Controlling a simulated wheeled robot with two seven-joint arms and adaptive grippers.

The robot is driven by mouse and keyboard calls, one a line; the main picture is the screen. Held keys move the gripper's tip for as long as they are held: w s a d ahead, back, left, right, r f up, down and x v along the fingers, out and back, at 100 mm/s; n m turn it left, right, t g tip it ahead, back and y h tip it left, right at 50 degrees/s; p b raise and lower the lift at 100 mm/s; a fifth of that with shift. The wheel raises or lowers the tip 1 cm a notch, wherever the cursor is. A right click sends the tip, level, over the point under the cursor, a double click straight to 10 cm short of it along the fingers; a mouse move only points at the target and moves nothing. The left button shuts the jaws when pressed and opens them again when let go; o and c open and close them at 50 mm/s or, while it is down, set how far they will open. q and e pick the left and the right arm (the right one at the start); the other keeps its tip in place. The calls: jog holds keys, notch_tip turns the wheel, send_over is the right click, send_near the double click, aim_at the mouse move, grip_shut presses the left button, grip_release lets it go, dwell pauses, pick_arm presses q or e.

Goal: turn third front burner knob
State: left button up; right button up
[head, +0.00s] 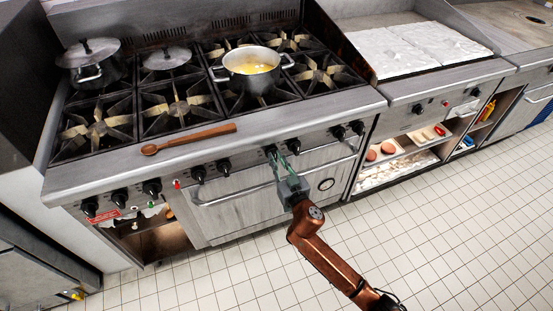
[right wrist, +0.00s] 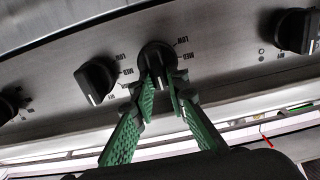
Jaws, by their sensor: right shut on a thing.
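The black burner knob (head: 269,151) that my right gripper (head: 275,160) is on sits on the stove's front panel, the left one of a close pair in the head view. In the right wrist view, the green fingers of the right gripper (right wrist: 163,88) are shut on this knob (right wrist: 156,54), one on each side of its grip bar. The knob's white pointer line shows between the fingertips. The fingers cover part of it in the head view. My left gripper is in neither view.
Neighbouring knobs (right wrist: 97,80) and (head: 224,167) flank it. The oven door handle (head: 235,193) runs just below the panel. A wooden spoon (head: 188,138) lies on the stove's front ledge. A pot (head: 251,80) with yellow contents stands on the burners. The tiled floor is clear.

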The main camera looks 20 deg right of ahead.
grip_shut()
jog(key=shift+n, duration=0.4)
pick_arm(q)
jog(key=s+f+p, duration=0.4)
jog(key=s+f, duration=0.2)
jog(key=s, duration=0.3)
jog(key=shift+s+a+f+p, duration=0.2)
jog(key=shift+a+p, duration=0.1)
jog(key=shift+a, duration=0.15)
pick_arm(e)
jog(key=n, duration=0.5)
jog(key=a+n, duration=0.1)
jog(key=n, duration=0.4)
jog(key=f+n, duration=0.1)
jog(key=n, duration=0.3)
jog(key=shift+a+n, duration=0.15)
jog(key=shift+n, duration=0.25)
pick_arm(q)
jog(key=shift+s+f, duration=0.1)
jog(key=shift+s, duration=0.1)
